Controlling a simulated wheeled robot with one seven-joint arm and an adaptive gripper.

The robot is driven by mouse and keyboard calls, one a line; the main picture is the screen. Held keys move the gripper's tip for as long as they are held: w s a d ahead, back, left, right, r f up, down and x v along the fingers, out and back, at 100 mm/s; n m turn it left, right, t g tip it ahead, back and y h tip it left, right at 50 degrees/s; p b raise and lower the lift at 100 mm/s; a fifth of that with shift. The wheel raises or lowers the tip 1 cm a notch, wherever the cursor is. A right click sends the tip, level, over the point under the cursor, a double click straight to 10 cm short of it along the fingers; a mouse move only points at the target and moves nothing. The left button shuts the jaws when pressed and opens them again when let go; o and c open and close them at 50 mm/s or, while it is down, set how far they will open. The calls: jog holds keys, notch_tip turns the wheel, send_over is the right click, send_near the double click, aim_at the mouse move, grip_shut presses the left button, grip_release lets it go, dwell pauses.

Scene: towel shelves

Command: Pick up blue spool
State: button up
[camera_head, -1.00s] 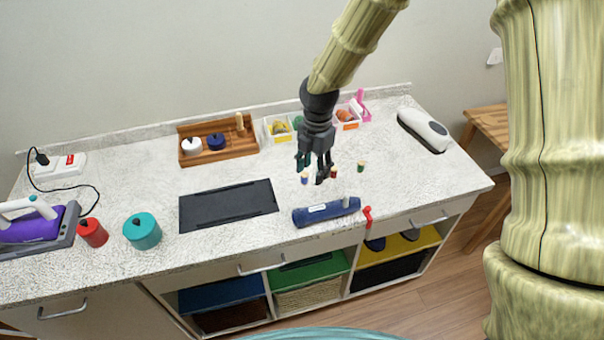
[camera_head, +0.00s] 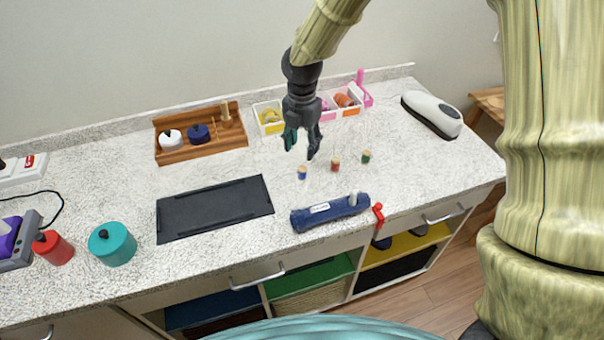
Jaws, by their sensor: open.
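The blue spool (camera_head: 302,173) stands upright on the speckled white counter, with pale ends and a blue middle. A red spool (camera_head: 335,165) and a green spool (camera_head: 366,157) stand to its right in a loose row. My gripper (camera_head: 301,152) points down with its fingers spread, empty. In the picture it is just above the blue spool and apart from it; its exact height over the counter is hard to tell.
A blue roll-shaped case (camera_head: 330,211) lies in front of the spools near the counter edge. A black mat (camera_head: 214,208) is to the left. A wooden rack (camera_head: 203,150) and small bins (camera_head: 268,118) stand behind.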

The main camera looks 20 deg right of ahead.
jog(key=p, duration=0.1)
send_over(302, 168)
jog(key=f, duration=0.4)
jog(key=shift+w, duration=0.2)
jog(key=shift+s+f+p, duration=0.2)
jog(key=shift+f+p, duration=0.85)
jog(key=shift+f, duration=0.75)
jog(key=shift+f+p, duration=0.35)
jog(key=shift+f, duration=1)
jog(key=c, duration=0.9)
